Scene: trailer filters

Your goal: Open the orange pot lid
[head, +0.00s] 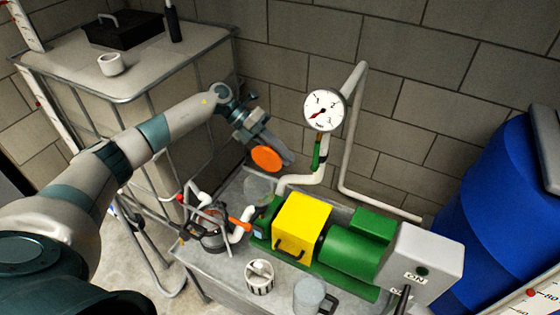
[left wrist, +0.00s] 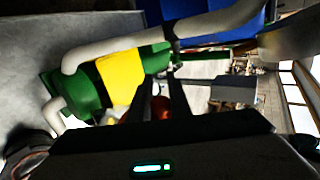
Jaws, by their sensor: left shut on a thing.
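The orange lid (head: 266,158) is a round disc in the head view, off the pot and in the air. My left gripper (head: 278,152) is shut on it, above and slightly right of a clear pot (head: 257,188). The pot stands open behind the yellow and green pump. In the left wrist view a bit of the orange lid (left wrist: 160,106) shows between the two dark fingers (left wrist: 165,100); most of it is hidden. My right gripper is not in view.
The pump's yellow cover (head: 302,222) and a white pipe with a gauge (head: 324,109) stand close to the pot. A clamp-like metal frame (head: 208,230) is left of the pump. A white striped cup (head: 260,276) and a clear jug (head: 308,296) stand in front.

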